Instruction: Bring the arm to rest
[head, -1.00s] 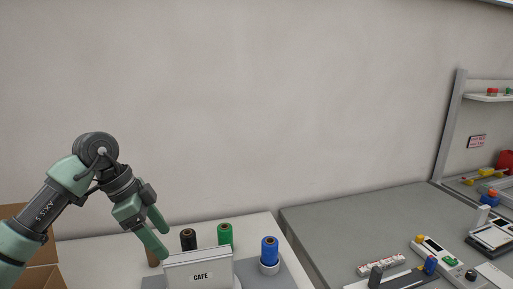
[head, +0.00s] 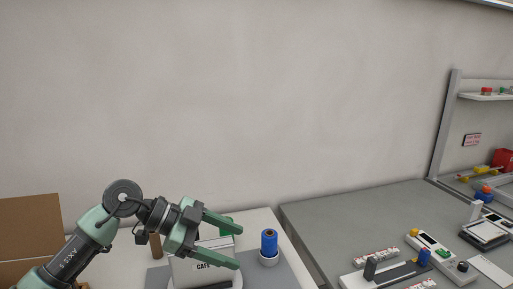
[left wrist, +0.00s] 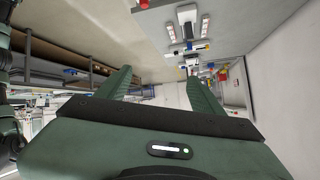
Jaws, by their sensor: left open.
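My left gripper (head: 238,245) is open and empty in the head view. My right gripper does not show.
A blue cylinder (head: 269,242) stands in a light holder right of the fingertips. A cardboard box (head: 30,226) is at the left. The grey table (head: 350,215) at the right holds several devices. The wall behind is bare.

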